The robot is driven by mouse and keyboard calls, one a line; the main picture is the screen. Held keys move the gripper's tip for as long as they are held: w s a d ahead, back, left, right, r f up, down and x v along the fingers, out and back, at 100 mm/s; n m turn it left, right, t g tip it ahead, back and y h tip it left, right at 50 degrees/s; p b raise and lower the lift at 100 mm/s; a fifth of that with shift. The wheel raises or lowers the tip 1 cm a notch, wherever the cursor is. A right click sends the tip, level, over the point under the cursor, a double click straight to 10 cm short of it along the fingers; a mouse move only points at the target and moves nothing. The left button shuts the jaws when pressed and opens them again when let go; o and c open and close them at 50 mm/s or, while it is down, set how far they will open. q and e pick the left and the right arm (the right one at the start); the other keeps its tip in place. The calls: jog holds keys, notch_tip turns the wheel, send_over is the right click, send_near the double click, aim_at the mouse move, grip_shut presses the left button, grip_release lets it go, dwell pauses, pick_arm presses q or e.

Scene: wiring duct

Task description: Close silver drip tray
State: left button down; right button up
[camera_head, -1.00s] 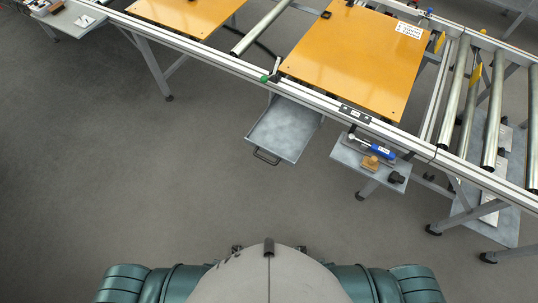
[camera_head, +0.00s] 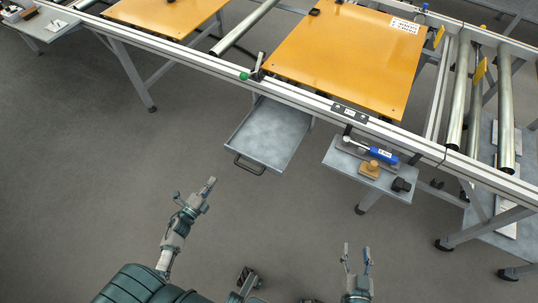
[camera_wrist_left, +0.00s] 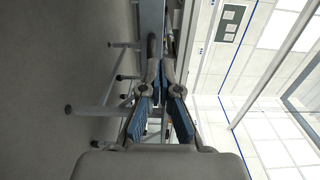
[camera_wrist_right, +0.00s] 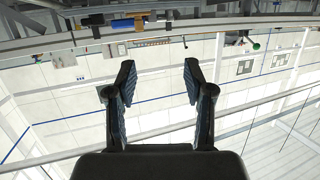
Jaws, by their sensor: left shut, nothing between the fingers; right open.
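The silver drip tray (camera_head: 272,133) is pulled out under the front rail of the table, with a dark handle (camera_head: 249,165) on its front edge. My left gripper (camera_head: 209,187) is in front of the tray, below and left of the handle and apart from it. It is shut and empty; its fingers also show in the left wrist view (camera_wrist_left: 162,72). My right gripper (camera_head: 357,252) is lower right of the tray, over the floor, with its fingers spread and empty. The right wrist view (camera_wrist_right: 160,80) shows nothing between them.
A small shelf (camera_head: 345,158) right of the tray holds a blue-handled tool (camera_head: 380,154), a wooden block (camera_head: 370,168) and a black item (camera_head: 401,185). The table's metal rail (camera_head: 190,58) runs above the tray. Grey floor (camera_head: 110,190) in front is clear.

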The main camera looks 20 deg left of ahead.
pick_arm(q)
jog(key=b, duration=0.2)
send_near(234, 150)
jog(key=w, duration=0.5)
jog(key=shift+w+d+f, duration=0.15)
jog(key=shift+w+d, duration=0.1)
jog(key=shift+w, duration=0.9)
pick_arm(e)
notch_tip(234, 150, up, 6)
jog(key=w+a+t+y, duration=0.1)
jog(key=t, duration=0.3)
jog(key=shift+a+r+t, duration=0.15)
jog(key=shift+t, duration=0.25)
jog(key=shift+w, duration=0.1)
